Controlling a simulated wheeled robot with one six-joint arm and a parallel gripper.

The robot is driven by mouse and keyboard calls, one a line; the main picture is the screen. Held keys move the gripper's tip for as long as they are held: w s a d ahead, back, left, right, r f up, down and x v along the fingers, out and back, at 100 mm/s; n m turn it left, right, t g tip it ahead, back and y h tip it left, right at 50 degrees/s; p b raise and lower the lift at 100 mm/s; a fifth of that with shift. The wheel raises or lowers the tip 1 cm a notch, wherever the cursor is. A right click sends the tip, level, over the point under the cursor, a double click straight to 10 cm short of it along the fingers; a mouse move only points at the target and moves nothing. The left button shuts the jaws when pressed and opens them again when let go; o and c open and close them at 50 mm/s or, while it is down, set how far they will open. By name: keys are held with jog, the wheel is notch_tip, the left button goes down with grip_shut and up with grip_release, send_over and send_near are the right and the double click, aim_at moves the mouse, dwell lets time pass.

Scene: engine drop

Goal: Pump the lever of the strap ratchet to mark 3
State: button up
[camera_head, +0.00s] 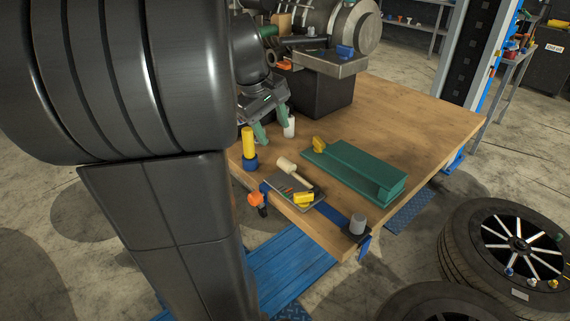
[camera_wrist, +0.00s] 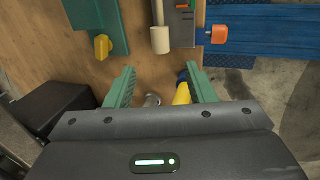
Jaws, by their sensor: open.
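The strap ratchet is a grey plate (camera_head: 284,184) with coloured marks on the table's near edge; part of it shows at the top of the wrist view (camera_wrist: 184,30). What looks like its lever, with a pale cylindrical grip (camera_head: 287,164), slants across the plate. The grip shows in the wrist view (camera_wrist: 160,40), ahead of my fingertips and apart from them. I cannot tell which mark the lever stands at. A blue strap (camera_head: 333,214) runs along the edge. My gripper (camera_wrist: 163,72), with green fingers, is open and empty above the table; it also shows in the head view (camera_head: 272,125).
A yellow cylinder on a blue base (camera_head: 249,143) and a pale cylinder (camera_head: 289,128) stand near my fingers. A green block (camera_head: 352,170) with a yellow knob lies right of the ratchet. An orange knob (camera_head: 256,199) sticks out at the edge. A black box (camera_head: 322,92) stands behind.

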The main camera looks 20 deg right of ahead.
aim_at(286, 161)
jog(key=b+x, duration=0.1)
jog(key=x, duration=1.1)
jog(key=shift+f, duration=0.1)
grip_shut()
